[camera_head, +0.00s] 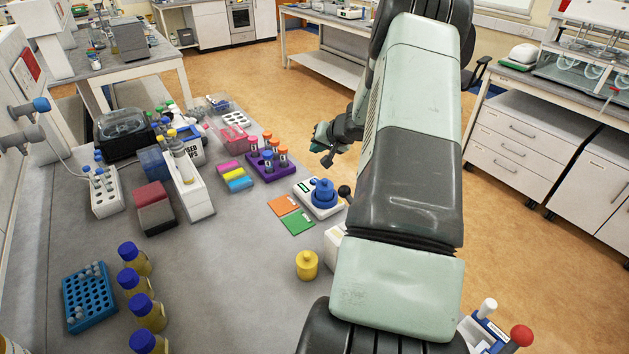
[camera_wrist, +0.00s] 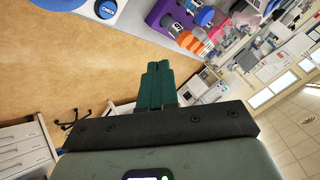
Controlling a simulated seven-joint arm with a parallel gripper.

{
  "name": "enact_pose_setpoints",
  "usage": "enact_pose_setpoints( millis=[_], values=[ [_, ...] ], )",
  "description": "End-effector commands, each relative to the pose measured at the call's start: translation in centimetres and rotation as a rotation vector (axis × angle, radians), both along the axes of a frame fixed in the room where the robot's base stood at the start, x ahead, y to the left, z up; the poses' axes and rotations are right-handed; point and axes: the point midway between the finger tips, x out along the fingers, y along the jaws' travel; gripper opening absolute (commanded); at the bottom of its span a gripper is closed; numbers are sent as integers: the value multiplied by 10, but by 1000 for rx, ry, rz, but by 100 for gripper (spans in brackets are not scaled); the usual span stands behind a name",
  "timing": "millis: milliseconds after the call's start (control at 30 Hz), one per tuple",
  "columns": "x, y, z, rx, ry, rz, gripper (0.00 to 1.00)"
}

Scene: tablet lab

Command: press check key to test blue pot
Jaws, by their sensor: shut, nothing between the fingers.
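The blue pot (camera_head: 323,190) stands upright on a white device (camera_head: 304,187) near the table's right edge. Part of the device shows at the top left of the wrist view (camera_wrist: 128,6), with a blue piece of the pot (camera_wrist: 58,3) cut off by the frame. A round blue key with white lettering (camera_wrist: 106,9) sits at the device's corner; the lettering is too small to read surely. My gripper (camera_head: 322,154) is beyond the device, apart from it, over the floor side of the table edge. Its dark green fingers (camera_wrist: 158,68) are together and empty.
A purple rack (camera_head: 266,169) with capped tubes stands behind the device. Orange (camera_head: 283,205) and green (camera_head: 298,222) cards lie left of it. A yellow pot (camera_head: 306,266) stands nearer. A black ball (camera_head: 344,190) is at the device's right. Bare table lies left of the cards.

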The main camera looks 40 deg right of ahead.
Motion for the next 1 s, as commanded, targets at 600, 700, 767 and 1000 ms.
enact_pose_setpoints(
  millis=[600,700,767,1000],
  values=[
    [0,1,-27,5,2,-1,0],
    [0,1,-42,5,0,-1,0],
    [0,1,-51,4,0,0,0],
    [0,1,-78,2,1,1,0]
  ],
)
